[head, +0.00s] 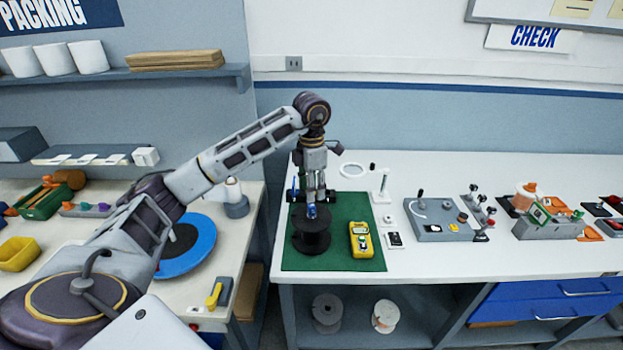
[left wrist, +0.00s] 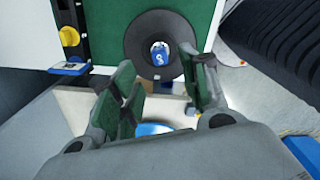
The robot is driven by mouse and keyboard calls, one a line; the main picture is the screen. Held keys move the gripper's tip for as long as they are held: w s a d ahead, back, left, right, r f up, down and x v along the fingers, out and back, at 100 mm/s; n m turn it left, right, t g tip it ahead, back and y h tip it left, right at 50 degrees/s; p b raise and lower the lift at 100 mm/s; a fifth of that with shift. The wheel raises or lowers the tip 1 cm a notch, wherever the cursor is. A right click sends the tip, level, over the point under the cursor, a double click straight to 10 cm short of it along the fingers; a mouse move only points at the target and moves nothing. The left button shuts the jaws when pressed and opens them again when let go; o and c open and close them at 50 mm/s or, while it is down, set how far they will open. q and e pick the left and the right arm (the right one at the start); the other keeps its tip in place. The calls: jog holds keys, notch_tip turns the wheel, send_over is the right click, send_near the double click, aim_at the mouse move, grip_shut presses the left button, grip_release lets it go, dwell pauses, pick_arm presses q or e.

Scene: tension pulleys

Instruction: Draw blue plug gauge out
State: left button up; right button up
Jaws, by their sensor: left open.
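The blue plug gauge (head: 311,211) sits in the centre hole of a black spool (head: 311,240), which stands on the green mat (head: 345,205). In the left wrist view the round blue top of the plug gauge (left wrist: 160,53) shows a white mark, ringed by the dark spool flange (left wrist: 135,45). My left gripper (head: 312,196) points down just above the plug gauge. In the left wrist view its fingers (left wrist: 165,72) are apart, with nothing held between them. The plug's lower part is hidden inside the spool. My right gripper is not in view.
A yellow meter (head: 361,240) lies right of the spool on the mat. A white ring (head: 353,170) and a small stand (head: 382,187) are behind and right. A grey fixture (head: 438,220) stands farther right. The bench front strip is clear.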

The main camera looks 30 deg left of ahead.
aim_at(311, 205)
pick_arm(q)
jog(key=shift+f+p, duration=0.5)
jog(key=shift+f, duration=3.5)
jog(key=c, duration=1)
jog(key=shift+r+p, duration=0.85)
jog(key=shift+r, duration=0.9)
jog(key=shift+r+p, duration=1.05)
jog(key=shift+r, duration=0.85)
jog(key=shift+f, duration=0.1)
